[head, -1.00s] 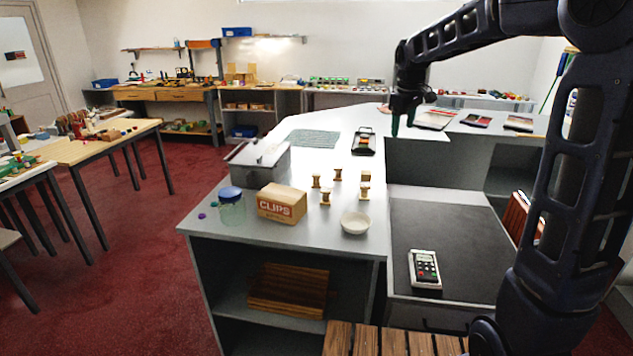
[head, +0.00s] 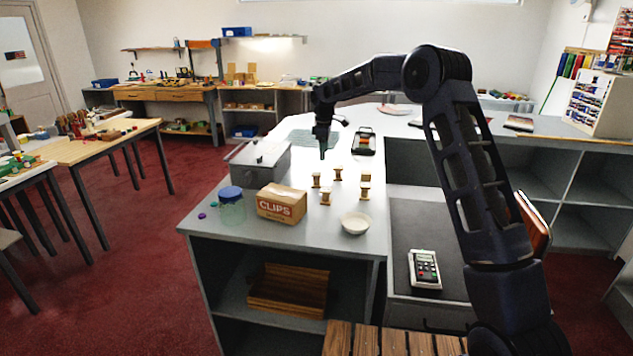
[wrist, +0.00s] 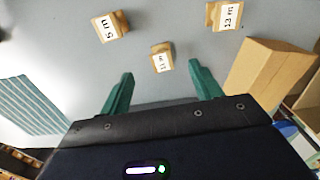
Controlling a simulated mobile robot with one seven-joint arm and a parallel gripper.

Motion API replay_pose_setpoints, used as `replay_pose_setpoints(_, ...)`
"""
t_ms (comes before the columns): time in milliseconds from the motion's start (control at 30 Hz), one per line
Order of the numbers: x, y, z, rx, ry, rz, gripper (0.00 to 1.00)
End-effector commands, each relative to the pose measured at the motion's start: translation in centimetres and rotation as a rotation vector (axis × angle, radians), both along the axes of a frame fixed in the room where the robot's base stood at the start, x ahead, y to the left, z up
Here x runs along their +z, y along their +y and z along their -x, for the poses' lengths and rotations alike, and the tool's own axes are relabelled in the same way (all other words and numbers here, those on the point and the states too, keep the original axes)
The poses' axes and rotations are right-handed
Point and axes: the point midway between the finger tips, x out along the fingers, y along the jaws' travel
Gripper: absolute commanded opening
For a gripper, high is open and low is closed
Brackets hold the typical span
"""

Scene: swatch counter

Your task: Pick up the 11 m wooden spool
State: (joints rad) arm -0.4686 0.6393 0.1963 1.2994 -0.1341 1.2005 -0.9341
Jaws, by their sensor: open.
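The 11 m wooden spool (wrist: 162,59) is small and tan, with a white label. It shows in the wrist view just beyond and between my fingertips. In the head view it appears to be the left spool (head: 316,180) of a small group on the grey counter (head: 290,225). My gripper (head: 322,156) is above the counter near that spool, fingers pointing down. In the wrist view its green fingers (wrist: 160,73) are spread apart with nothing held between them.
A 5 m spool (wrist: 111,26) and a 13 m spool (wrist: 225,16) stand close by; another spool (head: 365,192) is to the right. The CLIPS box (head: 282,203), a grey metal box (head: 258,160), a lidded jar (head: 231,207) and a white bowl (head: 355,223) are nearby.

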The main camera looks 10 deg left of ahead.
Motion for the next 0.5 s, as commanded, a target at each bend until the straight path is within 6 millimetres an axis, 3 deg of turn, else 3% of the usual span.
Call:
replay_pose_setpoints(200, -2.3, 2.5, -0.5, 0.058, 0.017, 0.003, 0.64)
replay_pose_setpoints(500, -5.1, 2.6, -0.5, 0.063, 0.019, 0.004, 0.64)
